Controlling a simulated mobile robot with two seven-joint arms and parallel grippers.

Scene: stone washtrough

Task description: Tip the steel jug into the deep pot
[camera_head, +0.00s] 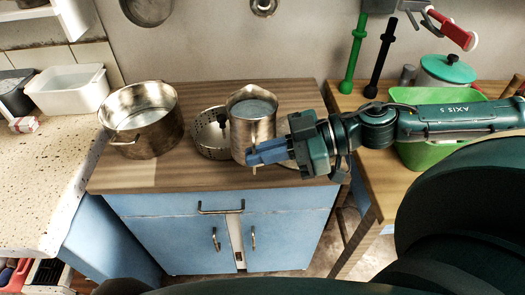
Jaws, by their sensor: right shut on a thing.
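The steel jug (254,134) is at the middle of the wooden counter, upright, with its open top facing up. I cannot tell whether it rests on the counter or is just above it. My right gripper (254,157) comes in from the right and is shut on the jug at its front lower side. The deep pot (142,132) is a wide steel pot standing upright on the counter to the left, with side handles; part of its inside shows. My left gripper is not in view.
A perforated steel container (209,138) stands between the pot and the jug, partly hidden behind the jug. A white tub (66,90) sits on the speckled counter at left. A green bin (418,152) and a teal-lidded pot (447,70) stand at right. The counter's front left (130,175) is clear.

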